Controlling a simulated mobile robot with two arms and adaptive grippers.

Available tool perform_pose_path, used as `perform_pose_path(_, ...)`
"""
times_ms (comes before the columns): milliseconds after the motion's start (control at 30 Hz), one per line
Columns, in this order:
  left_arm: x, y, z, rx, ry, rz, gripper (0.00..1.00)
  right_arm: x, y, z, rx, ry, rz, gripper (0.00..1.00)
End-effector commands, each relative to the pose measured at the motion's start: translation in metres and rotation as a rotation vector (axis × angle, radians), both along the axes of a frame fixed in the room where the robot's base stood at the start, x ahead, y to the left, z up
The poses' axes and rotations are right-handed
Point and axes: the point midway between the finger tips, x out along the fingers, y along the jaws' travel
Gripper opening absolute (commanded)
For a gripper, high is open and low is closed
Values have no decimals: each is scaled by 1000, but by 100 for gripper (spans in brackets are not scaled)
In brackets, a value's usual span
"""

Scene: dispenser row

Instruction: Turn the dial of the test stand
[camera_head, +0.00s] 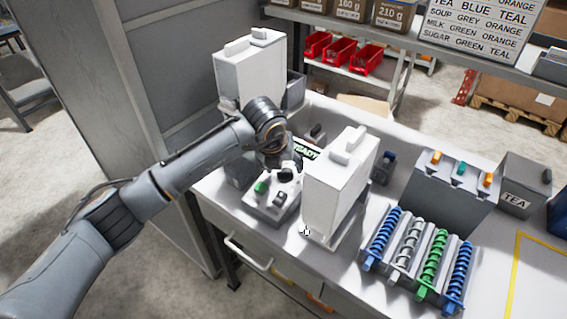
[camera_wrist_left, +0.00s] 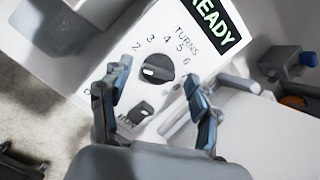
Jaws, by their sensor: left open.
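The test stand (camera_head: 268,207) is a light box on the bench with a lit READY screen (camera_head: 306,151), which also shows in the left wrist view (camera_wrist_left: 211,22). Its dial (camera_wrist_left: 157,69) is a round black knob with a white mark toward the left of the picture, ringed by numbers under the word TURNS. A dark switch (camera_wrist_left: 141,113) sits below it by a RUN label. My left gripper (camera_head: 284,170) is over the panel, open and empty. In the left wrist view its fingers (camera_wrist_left: 158,75) appear on either side of the dial; contact cannot be told. My right gripper is out of view.
White tall units stand behind (camera_head: 250,72) and right (camera_head: 338,185) of the stand, the right one close to my gripper. Further right are coiled dispensers (camera_head: 410,245), a grey box (camera_head: 448,190) and a TEA container (camera_head: 522,185). Red bins (camera_head: 340,50) stand on a shelf behind.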

Motion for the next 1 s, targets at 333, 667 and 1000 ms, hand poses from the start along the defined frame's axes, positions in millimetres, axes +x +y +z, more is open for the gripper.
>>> perform_pose_path(333,3,-2,-9,0,0,-1,62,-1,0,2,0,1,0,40)
perform_pose_path(667,3,-1,-9,0,0,0,9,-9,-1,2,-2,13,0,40)
perform_pose_path(1000,3,-1,-11,9,-6,-35,8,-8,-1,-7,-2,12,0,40)
